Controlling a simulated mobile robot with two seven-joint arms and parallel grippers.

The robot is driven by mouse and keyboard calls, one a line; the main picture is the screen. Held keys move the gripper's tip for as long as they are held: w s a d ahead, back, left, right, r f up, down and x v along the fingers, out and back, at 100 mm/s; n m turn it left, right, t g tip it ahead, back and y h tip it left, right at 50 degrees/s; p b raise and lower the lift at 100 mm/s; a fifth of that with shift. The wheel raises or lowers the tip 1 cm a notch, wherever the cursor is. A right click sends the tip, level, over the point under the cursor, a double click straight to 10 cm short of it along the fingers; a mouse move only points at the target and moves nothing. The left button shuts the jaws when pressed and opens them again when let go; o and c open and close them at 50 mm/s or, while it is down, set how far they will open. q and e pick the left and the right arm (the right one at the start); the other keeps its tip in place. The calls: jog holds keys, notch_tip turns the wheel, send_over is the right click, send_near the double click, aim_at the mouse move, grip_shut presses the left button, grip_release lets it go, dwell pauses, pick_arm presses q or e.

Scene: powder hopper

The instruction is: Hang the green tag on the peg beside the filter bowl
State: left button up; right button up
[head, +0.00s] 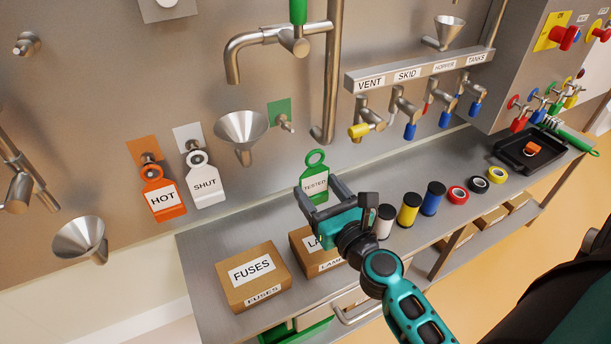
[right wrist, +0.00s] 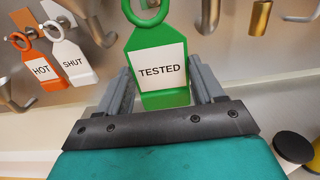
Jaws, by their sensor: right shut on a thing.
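The green tag (head: 315,182), labelled TESTED, is upright with its ring at the top. My right gripper (head: 322,201) is shut on its lower part and holds it above the bench. The tag also fills the middle of the right wrist view (right wrist: 160,65), between the fingers (right wrist: 163,88). A bare peg (head: 286,124) on a green backing plate (head: 276,112) sticks out of the wall, right of the steel funnel-shaped bowl (head: 241,130). The tag is below and right of this peg, apart from it. My left gripper is not in view.
An orange HOT tag (head: 162,192) and a white SHUT tag (head: 205,180) hang on pegs to the left. A steel pipe (head: 332,80) runs right of the green plate. Boxes (head: 252,276), spools (head: 409,209) and tape rolls (head: 458,194) stand on the bench (head: 210,250).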

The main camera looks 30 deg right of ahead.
pick_arm(q)
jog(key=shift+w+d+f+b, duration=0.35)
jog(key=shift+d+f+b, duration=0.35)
jog(key=shift+b, duration=0.95)
pick_arm(e)
jog(key=s+a+r, duration=0.1)
jog(key=s, duration=1.3)
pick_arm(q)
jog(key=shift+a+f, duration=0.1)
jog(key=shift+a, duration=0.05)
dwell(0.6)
